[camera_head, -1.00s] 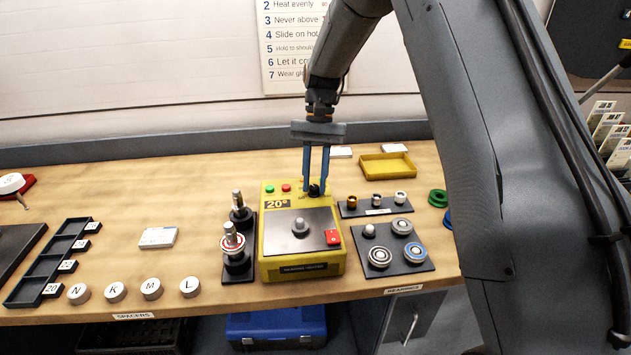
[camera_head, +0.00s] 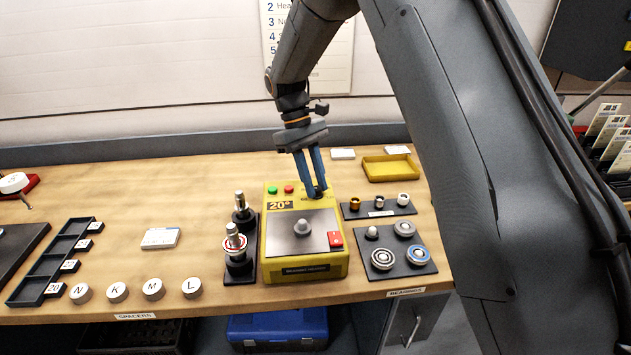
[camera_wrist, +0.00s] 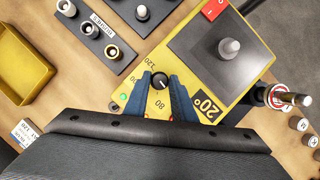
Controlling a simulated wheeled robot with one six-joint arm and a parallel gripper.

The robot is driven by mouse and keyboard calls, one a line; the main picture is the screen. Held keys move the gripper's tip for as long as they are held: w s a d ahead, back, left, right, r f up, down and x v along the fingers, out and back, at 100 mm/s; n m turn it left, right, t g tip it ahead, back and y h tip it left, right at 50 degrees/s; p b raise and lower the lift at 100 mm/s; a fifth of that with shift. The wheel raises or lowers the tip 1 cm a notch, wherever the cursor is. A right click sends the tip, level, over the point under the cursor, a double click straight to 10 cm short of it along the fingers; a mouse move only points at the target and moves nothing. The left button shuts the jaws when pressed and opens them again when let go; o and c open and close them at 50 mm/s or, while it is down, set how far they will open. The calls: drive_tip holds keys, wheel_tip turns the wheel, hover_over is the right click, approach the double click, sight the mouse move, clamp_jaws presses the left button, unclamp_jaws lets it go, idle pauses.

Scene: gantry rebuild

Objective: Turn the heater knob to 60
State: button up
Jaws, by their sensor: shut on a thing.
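The yellow bearing heater (camera_head: 346,262) stands on the bench, with a display (camera_head: 280,206) that reads 20°. The display also shows in the wrist view (camera_wrist: 207,105). The heater knob (camera_wrist: 159,81) is small, round and black with a white pointer line. Dial numbers, including 80 and 120, are printed around it. My gripper (camera_wrist: 160,87) is shut on the knob, one blue finger on each side. In the head view my gripper (camera_head: 316,193) leans at the heater's back right corner and largely hides the knob.
Two upright shafts (camera_head: 235,242) stand just left of the heater. A black bearing board (camera_head: 410,269) and a smaller board with rings (camera_head: 376,211) lie to the right. A yellow tray (camera_head: 390,168) sits behind. A red switch (camera_head: 335,239) is on the heater's front right.

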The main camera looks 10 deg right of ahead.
drive_tip(key=n+t+h, duration=0.1)
drive_tip(key=n, duration=0.3)
drive_tip(key=shift+s+a+n+p, duration=0.1)
drive_tip(key=shift+n+p, duration=0.2)
drive_tip(key=shift+n, duration=0.1)
idle(0.4)
drive_tip(key=o, duration=1)
drive_tip(key=shift+r, duration=0.1)
drive_tip(key=b+v, duration=0.2)
drive_tip(key=v, duration=0.5)
drive_tip(key=shift+a+r+b, duration=0.2)
drive_tip(key=shift+r+b, duration=0.05)
drive_tip(key=shift+b, duration=0.1)
